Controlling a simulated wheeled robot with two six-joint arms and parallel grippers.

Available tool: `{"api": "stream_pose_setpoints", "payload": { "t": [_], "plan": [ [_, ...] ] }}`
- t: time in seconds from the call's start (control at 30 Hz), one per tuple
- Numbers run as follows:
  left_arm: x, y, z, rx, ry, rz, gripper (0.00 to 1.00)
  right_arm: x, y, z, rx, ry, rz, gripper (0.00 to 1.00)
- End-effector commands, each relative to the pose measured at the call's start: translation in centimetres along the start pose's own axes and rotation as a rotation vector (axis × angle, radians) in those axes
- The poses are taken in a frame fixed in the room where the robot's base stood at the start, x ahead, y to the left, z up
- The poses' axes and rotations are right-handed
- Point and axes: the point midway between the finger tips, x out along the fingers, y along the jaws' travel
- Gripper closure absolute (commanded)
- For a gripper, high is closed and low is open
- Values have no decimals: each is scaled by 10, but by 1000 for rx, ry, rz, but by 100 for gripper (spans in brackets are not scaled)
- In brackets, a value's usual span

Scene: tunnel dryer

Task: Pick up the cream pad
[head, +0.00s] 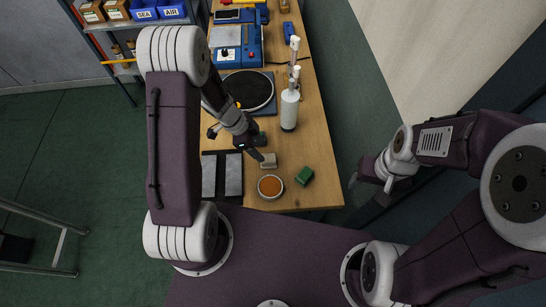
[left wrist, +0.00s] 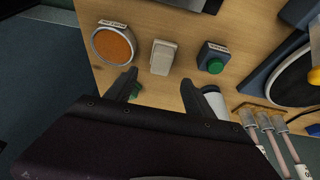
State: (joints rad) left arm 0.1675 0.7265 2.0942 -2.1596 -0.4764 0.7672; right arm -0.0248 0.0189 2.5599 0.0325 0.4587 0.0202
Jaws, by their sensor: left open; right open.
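The cream pad (head: 268,161) is a small pale block on the wooden bench, just beyond a round orange-filled dish (head: 270,187). In the left wrist view the cream pad (left wrist: 163,57) lies between the orange dish (left wrist: 114,45) and a dark box with a green knob (left wrist: 213,58). My left gripper (head: 257,152) is open and empty beside the pad. In the left wrist view its fingers (left wrist: 158,88) are spread, with the pad ahead of the gap, not between them. My right gripper (head: 368,182) is open and empty, off the bench's right side.
A green block (head: 304,175) sits right of the dish. A white bottle (head: 289,110) stands upright beyond it, near a dark round plate (head: 248,90). Grey panels (head: 234,174) lie left of the pad. The bench's front corner beyond the green block is clear.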

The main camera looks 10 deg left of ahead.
Motion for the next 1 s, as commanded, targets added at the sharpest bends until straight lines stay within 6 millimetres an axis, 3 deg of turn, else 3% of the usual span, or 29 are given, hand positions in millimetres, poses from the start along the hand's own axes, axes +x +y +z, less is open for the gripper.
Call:
{"api": "stream_pose_setpoints", "payload": {
  "t": [0.2, 0.43, 0.7, 0.97, 1.0],
  "plan": [
    [32, -1, 1, 3, 0, -2, 38, 16, 0, 2, 0, 0, 0, 42],
    [43, -1, 0, 4, -1, -3, 38, 18, 0, 2, 0, 0, 0, 42],
    [89, -2, 2, 3, -1, -2, 38, 36, 1, 4, 0, 0, 0, 42],
    [91, -3, 1, 3, -1, -5, 38, 35, 1, 4, 0, 0, 0, 42],
    [91, -3, 1, 3, -1, -5, 47, 35, 1, 4, 0, 0, 0, 42]
  ]
}}
